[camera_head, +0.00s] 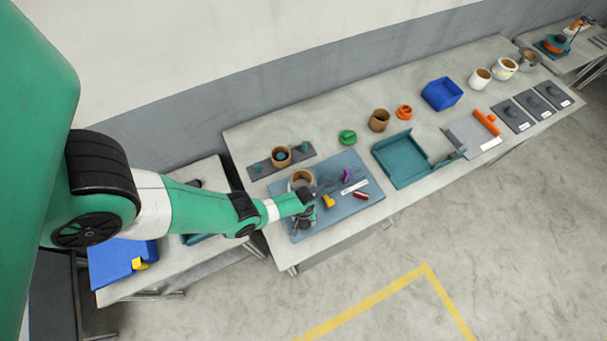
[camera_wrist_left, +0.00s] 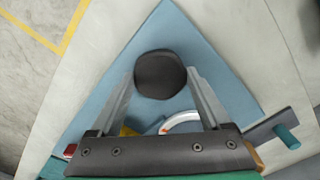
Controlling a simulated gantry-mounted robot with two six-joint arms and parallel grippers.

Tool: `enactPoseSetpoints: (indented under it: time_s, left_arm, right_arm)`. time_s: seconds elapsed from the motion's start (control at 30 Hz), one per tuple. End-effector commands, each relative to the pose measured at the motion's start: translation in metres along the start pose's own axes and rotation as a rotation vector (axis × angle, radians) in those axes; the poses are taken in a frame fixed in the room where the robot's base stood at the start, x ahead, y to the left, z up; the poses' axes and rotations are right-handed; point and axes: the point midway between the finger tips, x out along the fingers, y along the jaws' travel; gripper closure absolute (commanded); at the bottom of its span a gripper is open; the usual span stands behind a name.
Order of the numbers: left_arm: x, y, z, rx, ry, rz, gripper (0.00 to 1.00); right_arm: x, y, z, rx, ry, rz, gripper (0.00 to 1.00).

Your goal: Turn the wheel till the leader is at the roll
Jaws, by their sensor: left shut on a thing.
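My left gripper (camera_head: 302,217) is over the front left part of the blue mat (camera_head: 345,212). In the left wrist view its two fingers are closed on opposite sides of a dark, rounded knob-like piece (camera_wrist_left: 160,75). I cannot tell whether this is the wheel itself or its handle. A curved white piece with a red mark (camera_wrist_left: 182,122) shows partly behind the gripper body in the wrist view. I cannot make out the leader. My right gripper is not in view.
On the mat lie a yellow piece (camera_head: 328,201), a purple piece (camera_head: 346,176), a white label (camera_head: 355,187) and a red piece (camera_head: 361,196). A grey plate with teal pegs (camera_head: 304,147) lies behind. A teal tray (camera_head: 402,160) stands to the right.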

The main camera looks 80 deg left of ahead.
Motion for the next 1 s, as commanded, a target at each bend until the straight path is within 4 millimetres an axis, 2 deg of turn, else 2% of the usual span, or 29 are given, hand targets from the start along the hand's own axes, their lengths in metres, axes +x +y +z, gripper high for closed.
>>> enactPoseSetpoints:
  time_s: [1.0]
  left_arm:
    - [0.0002, -0.0006, 0.0001, 0.962, -0.001, 0.000, 0.75]
  right_arm:
    - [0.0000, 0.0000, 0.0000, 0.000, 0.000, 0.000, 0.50]
